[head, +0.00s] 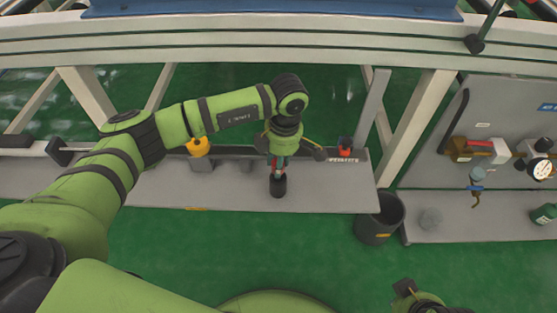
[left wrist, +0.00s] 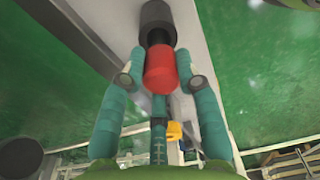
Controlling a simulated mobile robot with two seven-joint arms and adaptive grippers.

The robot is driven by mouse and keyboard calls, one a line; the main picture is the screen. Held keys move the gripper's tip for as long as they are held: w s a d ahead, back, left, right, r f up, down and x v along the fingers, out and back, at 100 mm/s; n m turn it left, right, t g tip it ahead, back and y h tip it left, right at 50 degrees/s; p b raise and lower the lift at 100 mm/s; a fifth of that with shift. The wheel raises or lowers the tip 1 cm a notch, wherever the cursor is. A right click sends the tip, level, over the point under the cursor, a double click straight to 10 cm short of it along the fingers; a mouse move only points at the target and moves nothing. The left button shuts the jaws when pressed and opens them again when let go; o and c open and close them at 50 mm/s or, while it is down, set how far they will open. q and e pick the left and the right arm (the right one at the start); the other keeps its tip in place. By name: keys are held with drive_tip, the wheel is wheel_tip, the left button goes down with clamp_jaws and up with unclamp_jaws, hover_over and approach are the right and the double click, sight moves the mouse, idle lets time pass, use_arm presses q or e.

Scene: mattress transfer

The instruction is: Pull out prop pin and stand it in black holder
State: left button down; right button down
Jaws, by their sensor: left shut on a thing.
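My left gripper (head: 279,167) points down over the front grey shelf. It is shut on a red piece, which I take to be the prop pin; it shows as a red cylinder (left wrist: 160,70) between the teal fingers in the left wrist view. Beyond the red cylinder is a narrower black part, then a wider dark cylinder (left wrist: 158,16). In the head view a black piece (head: 278,188) is below the fingers; whether it is a holder or part of the pin is unclear. A black cup-like piece with a red band (head: 345,147) stands to the right. My right gripper (head: 415,299) is partly visible at the bottom edge.
The grey shelf (head: 335,198) has a yellow-orange piece (head: 198,147) on a grey block at left. A black bin (head: 380,218) stands at the shelf's right end. A grey panel with gauge and valves (head: 500,160) is at right. White beams cross behind. Green floor is open in front.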

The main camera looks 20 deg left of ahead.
use_arm(q)
drive_tip(key=shift+f+b, duration=0.75)
drive_tip(key=shift+f, duration=0.25)
drive_tip(key=c, duration=0.8)
unclamp_jaws()
drive_tip(key=r, duration=0.8)
drive_tip(key=d+r, duration=0.1)
drive_tip(key=r, duration=0.3)
drive_tip(key=shift+w+r, duration=0.1)
drive_tip(key=shift+w, duration=0.15)
